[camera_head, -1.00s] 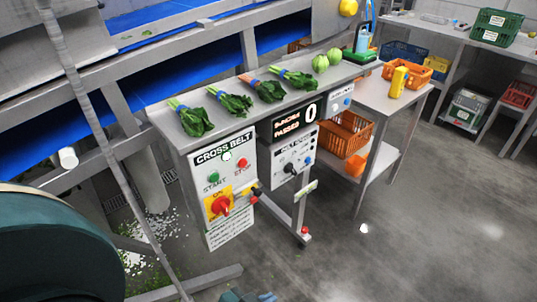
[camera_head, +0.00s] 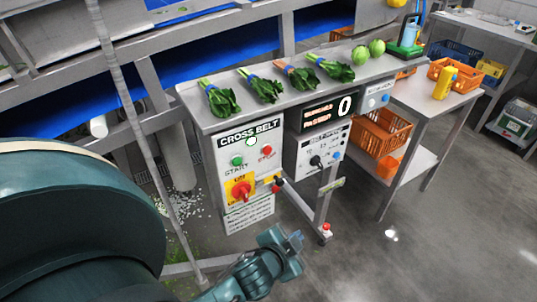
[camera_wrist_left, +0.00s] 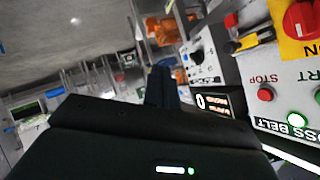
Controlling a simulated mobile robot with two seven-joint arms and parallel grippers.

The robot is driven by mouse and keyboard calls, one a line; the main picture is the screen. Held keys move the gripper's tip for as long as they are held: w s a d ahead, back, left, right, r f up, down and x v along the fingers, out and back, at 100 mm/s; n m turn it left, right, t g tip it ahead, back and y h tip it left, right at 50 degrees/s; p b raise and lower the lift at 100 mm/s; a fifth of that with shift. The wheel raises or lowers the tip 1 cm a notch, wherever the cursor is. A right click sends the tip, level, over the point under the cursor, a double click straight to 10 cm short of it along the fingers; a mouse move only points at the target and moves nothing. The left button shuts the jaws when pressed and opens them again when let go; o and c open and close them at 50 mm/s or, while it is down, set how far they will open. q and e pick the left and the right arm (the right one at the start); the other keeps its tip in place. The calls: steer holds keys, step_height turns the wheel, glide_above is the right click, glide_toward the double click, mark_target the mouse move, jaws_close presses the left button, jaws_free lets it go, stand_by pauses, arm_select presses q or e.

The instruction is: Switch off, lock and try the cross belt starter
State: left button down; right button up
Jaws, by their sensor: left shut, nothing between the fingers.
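The CROSS BELT starter panel (camera_head: 262,205) hangs under the front of the steel bench. It has a green START button (camera_head: 237,161), a red STOP button (camera_head: 266,152) and a red rotary switch (camera_head: 242,190) on a yellow plate. A lamp (camera_head: 252,141) at its top glows pale. Small yellow, black and red items (camera_head: 276,184) sit at its right edge; I cannot tell their exact form. In the left wrist view the red switch (camera_wrist_left: 300,20) shows at the upper right. My left gripper (camera_head: 293,243) is shut and empty, below and right of the panel, apart from it. My right gripper is out of view.
Several leafy bunches (camera_head: 222,100) lie on the bench top. A second control panel (camera_head: 318,150) and a counter display (camera_head: 326,112) hang to the right. Open floor (camera_head: 420,250) lies at the lower right.

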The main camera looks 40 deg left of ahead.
mark_target(272, 151)
arm_select(q)
steer(key=w+a+r+t+y, duration=0.2)
steer(key=w+a+r+y, duration=0.3)
steer(key=r, duration=0.4)
steer(key=shift+w+a+r+m+t+b, duration=0.3)
steer(key=shift+w+a+b, duration=0.15)
steer(key=shift+w, duration=0.5)
steer(key=w+a, duration=0.3)
steer(key=a, duration=0.5)
steer(key=shift+w+p, duration=0.2)
steer(key=shift+p, duration=0.15)
steer(key=shift+a, duration=0.1)
stand_by(0.6)
steer(key=shift+w+a, duration=0.15)
steer(key=shift+a, duration=0.2)
steer(key=shift+w+a, duration=0.15)
steer(key=shift+a, duration=0.3)
stand_by(0.8)
steer(key=shift+s+d, duration=0.3)
steer(key=shift+d, duration=0.5)
